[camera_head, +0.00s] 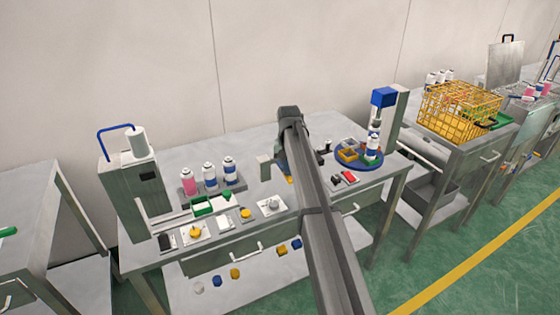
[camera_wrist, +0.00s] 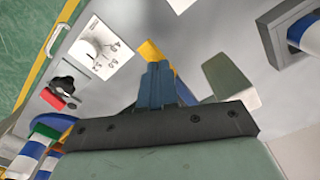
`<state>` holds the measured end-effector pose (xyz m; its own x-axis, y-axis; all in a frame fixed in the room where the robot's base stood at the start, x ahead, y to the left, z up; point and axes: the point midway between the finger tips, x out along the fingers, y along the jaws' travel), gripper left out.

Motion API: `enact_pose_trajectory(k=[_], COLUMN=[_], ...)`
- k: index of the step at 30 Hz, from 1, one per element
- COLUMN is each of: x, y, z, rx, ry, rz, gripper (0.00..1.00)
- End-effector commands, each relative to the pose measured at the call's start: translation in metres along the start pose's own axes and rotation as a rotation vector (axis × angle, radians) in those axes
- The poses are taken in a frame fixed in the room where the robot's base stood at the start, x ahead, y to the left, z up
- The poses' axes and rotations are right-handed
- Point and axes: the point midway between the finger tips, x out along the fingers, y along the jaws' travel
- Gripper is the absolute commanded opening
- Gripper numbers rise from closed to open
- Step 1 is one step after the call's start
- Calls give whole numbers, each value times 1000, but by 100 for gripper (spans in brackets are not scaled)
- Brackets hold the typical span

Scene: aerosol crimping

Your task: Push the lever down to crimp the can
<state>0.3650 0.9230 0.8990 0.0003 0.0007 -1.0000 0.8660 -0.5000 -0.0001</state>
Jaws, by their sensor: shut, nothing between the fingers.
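My gripper (camera_wrist: 160,88) is shut and empty, with its blue fingers pressed together. In the head view it is over the middle of the table, partly hidden by my arm. A yellow piece (camera_wrist: 150,50) shows just beyond the fingertips; I cannot tell whether they touch. It also shows below the gripper in the head view (camera_head: 290,180). A grey-green block (camera_wrist: 228,75) stands beside the fingers. A white can (camera_head: 372,150) stands under a blue-headed post (camera_head: 384,97) at the right of the table. I cannot tell which part is the crimping lever.
Several cans (camera_head: 210,176) stand in a rack left of my gripper. A grey machine with a blue handle (camera_head: 115,129) stands at the table's left end. A white panel with a dial (camera_wrist: 100,48) lies near the front edge. A yellow wire basket (camera_head: 460,105) is at the right.

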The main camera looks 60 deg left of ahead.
Motion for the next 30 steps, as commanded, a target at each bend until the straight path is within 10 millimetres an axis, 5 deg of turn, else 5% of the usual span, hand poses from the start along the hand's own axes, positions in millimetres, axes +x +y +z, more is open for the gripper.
enact_pose_trajectory(k=[14,30], x=[-3,-37], y=[0,0], z=[0,0], rx=[0,0], ry=[-1,-1], rz=[1,0], gripper=[0,0])
